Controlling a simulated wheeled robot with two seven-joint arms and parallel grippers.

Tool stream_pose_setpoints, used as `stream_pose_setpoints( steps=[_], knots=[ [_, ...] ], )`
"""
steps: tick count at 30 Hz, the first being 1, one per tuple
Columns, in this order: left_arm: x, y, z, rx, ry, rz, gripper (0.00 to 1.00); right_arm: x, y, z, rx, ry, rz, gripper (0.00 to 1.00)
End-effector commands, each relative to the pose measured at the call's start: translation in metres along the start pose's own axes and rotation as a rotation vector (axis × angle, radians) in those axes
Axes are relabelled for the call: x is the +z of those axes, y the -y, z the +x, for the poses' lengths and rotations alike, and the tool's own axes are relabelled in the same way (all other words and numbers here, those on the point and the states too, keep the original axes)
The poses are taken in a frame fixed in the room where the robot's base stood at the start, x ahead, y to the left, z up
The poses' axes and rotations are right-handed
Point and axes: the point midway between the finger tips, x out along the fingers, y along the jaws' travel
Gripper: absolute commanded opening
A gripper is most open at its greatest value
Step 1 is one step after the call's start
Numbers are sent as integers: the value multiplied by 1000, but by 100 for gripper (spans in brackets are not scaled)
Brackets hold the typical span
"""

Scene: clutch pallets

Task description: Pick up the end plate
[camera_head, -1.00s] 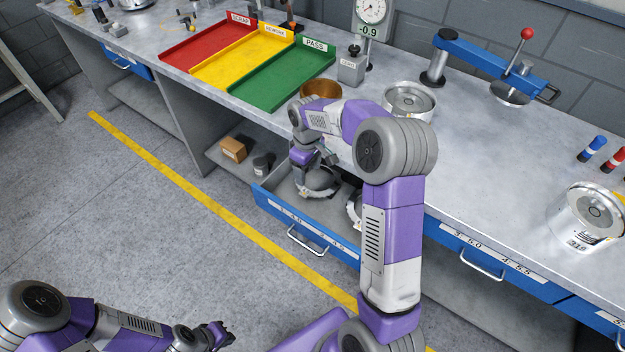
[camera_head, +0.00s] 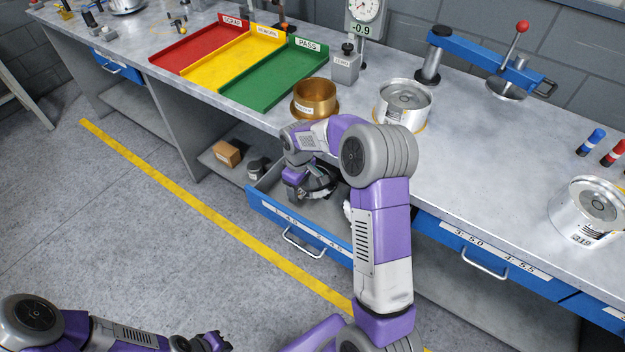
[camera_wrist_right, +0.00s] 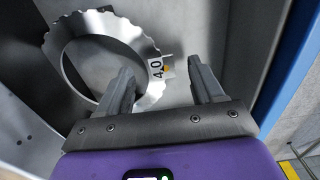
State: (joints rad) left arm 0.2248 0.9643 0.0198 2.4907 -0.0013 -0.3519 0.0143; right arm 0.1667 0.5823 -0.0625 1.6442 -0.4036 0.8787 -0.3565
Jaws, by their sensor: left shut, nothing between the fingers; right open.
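A flat silver ring with a scalloped outer edge, likely the end plate (camera_wrist_right: 125,36), lies in the open drawer and carries a small tag reading "4.0" (camera_wrist_right: 156,68). In the right wrist view my right gripper (camera_wrist_right: 160,78) is open, its fingers apart near the ring's tagged side. The left finger overlaps the ring in the picture; I cannot tell whether they touch. In the head view my right gripper (camera_head: 308,192) reaches down into the drawer (camera_head: 300,228), and the arm hides part of the contents. My left gripper (camera_head: 217,343) is shut and empty, low above the floor.
The bench top above the drawer holds a bronze cup (camera_head: 315,98), a silver drum (camera_head: 403,105), a green tray (camera_head: 275,82) and a blue lever press (camera_head: 490,65). The drawer walls stand close around the right gripper. The floor in front is clear.

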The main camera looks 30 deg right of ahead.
Motion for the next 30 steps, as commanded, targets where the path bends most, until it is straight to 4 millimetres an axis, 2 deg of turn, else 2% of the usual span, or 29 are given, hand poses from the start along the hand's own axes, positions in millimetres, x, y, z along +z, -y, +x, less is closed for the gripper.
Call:
stream_pose_setpoints(
  steps=[22,30],
  knots=[
    [0,0,1,0,0,0,0,0,0,5,-1,1,0,67],
    [0,0,1,0,0,0,0,0,0,5,0,0,0,25]
  ],
)
